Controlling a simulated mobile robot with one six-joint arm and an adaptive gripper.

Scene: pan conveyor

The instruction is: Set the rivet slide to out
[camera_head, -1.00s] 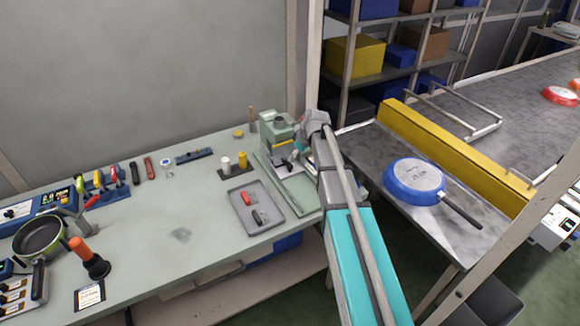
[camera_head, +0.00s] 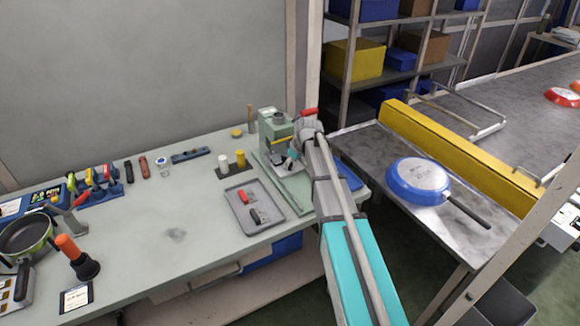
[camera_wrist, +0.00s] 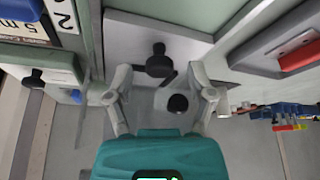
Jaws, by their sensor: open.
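The pale green rivet press (camera_head: 278,133) stands on the bench at its right end, with a red-tipped lever (camera_head: 308,112) beside my wrist. My gripper (camera_head: 293,158) is low at the front of the press, and my arm hides part of it. In the wrist view my gripper (camera_wrist: 160,78) is open, its two fingers apart. A black knob on a stem (camera_wrist: 158,64) shows between and just beyond the fingertips. A second round black knob (camera_wrist: 178,103) shows nearer, also between the fingers. I see no finger clearly touching either knob. Which knob belongs to the rivet slide I cannot tell.
A grey tray (camera_head: 232,217) with red and black parts lies left of the press. White and yellow cylinders (camera_head: 240,158) stand behind it. A blue pan (camera_head: 418,178) lies on the conveyor side at right. Another black knob (camera_wrist: 36,78) is at left in the wrist view.

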